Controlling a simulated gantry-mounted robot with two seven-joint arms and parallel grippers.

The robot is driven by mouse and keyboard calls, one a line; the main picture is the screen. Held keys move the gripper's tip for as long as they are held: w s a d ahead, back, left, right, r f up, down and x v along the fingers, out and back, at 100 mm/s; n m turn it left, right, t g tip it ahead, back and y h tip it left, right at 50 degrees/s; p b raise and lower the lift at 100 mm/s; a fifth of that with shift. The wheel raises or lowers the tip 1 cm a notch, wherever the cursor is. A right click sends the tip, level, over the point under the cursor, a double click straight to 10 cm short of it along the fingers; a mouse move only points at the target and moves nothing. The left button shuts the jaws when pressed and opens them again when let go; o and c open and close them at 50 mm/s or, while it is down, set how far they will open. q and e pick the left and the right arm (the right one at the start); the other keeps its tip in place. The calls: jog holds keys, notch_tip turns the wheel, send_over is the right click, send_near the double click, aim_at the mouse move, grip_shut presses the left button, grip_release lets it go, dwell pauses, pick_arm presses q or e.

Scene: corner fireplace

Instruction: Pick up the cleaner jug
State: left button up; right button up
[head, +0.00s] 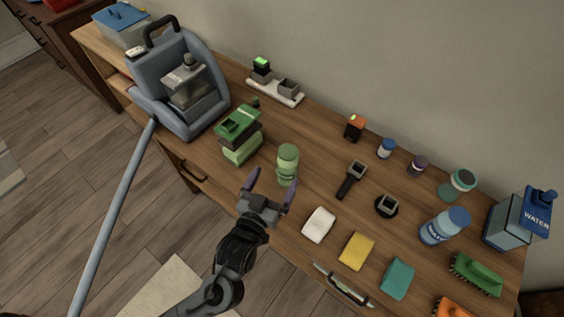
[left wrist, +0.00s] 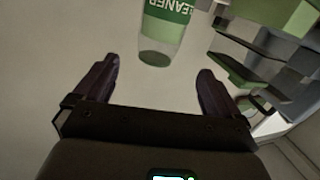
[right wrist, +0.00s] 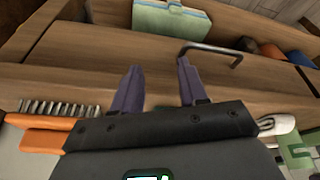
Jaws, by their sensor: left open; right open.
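In the left wrist view the jug (left wrist: 167,32) appears upside down with a "CLEANER" label, ahead of and between the fingertips. My left gripper (head: 270,186) is open and empty. It is just in front of the jug, apart from it, with its purple fingers pointing towards it. My right gripper (right wrist: 155,88) is open and empty, facing the bench's drawer fronts; it is outside the head view.
A green and dark stacked container (head: 239,134) stands close left of the jug. White (head: 319,224), yellow (head: 357,250) and teal (head: 397,278) pads lie to the right. A blue water container (head: 502,222) stands far right.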

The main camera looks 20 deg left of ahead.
aim_at(291, 147)
pick_arm(q)
jog(key=shift+w+r, duration=0.2)
jog(key=shift+r, duration=0.05)
jog(key=shift+w+d+m+t, duration=0.1)
jog(key=shift+w+m+t, duration=0.2)
jog(key=shift+w, duration=0.05)
jog(key=w+b, duration=0.1)
jog(key=w, duration=0.3)
jog(key=shift+w+r, duration=0.15)
jog(key=shift+w, duration=0.6)
jog(key=shift+w+r+b, duration=0.15)
jog(key=shift+w+b, duration=0.7)
jog(key=shift+w, duration=1.3)
jog(key=shift+r, duration=0.1)
grip_shut()
